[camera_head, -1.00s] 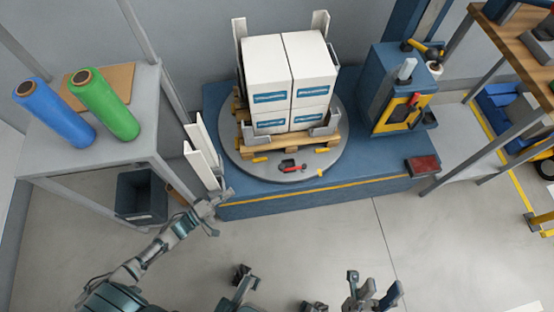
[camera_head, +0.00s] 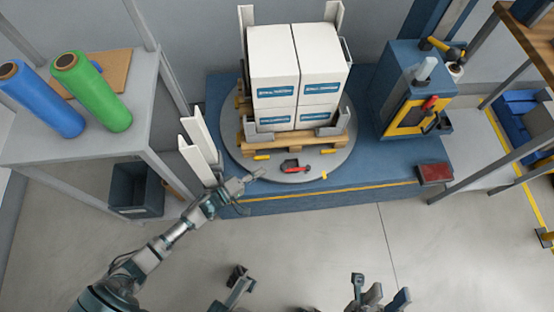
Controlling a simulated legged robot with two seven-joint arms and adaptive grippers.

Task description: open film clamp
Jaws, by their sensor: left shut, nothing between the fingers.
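The film clamp appears to be the small black part with a red lever (camera_head: 295,167) on the front of the round turntable (camera_head: 236,158). My left gripper (camera_head: 257,175) is shut and empty, just left of the clamp at the turntable's front left edge. It looks apart from the clamp. The lever's exact state is too small to tell. Dark and grey parts of mine show at the bottom edge. The right-hand one (camera_head: 375,294) may be my right gripper, but its jaws are unclear.
White boxes (camera_head: 300,75) stand on a wooden pallet (camera_head: 290,143) on the turntable. White upright posts (camera_head: 200,140) stand left of it. A blue control cabinet (camera_head: 410,85) is at the right. The front floor is open.

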